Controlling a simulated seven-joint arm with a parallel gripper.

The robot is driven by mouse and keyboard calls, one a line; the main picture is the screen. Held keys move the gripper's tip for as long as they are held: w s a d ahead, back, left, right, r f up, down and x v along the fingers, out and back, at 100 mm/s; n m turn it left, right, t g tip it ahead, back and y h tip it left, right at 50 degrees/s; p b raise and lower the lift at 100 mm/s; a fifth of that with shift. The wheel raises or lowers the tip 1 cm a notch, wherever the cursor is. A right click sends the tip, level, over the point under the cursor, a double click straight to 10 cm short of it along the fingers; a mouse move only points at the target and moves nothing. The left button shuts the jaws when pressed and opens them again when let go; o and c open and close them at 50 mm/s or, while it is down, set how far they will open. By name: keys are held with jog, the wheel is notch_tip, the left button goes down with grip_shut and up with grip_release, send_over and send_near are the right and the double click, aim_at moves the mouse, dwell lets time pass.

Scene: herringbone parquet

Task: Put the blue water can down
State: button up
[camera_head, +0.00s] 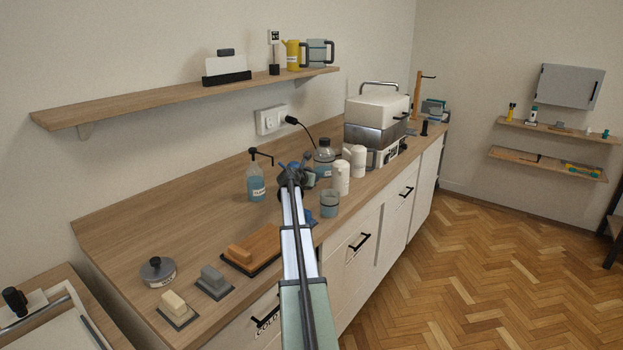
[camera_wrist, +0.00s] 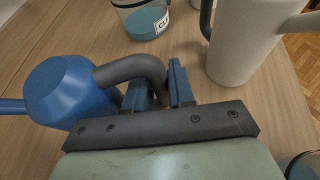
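The blue water can (camera_wrist: 68,92) is at the left of the wrist view, with its spout pointing left and its dark curved handle arching to the right. My gripper (camera_wrist: 160,85) has its two blue fingers on either side of the handle's end and appears shut on it. In the head view my gripper (camera_head: 293,172) is over the middle of the wooden counter (camera_head: 190,215). There my arm and gripper hide most of the can. I cannot tell whether its base touches the counter.
A clear bottle of blue liquid (camera_head: 324,156), white jugs (camera_head: 341,178) and a beaker (camera_head: 329,203) stand close by on the right. A pump bottle (camera_head: 256,181) is to the left. Bare counter lies at the left, behind the brown block (camera_head: 252,248).

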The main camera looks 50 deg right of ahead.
jog(key=o, duration=0.4)
jog(key=shift+o, duration=0.2)
jog(key=shift+r, duration=0.2)
jog(key=v, duration=1.2)
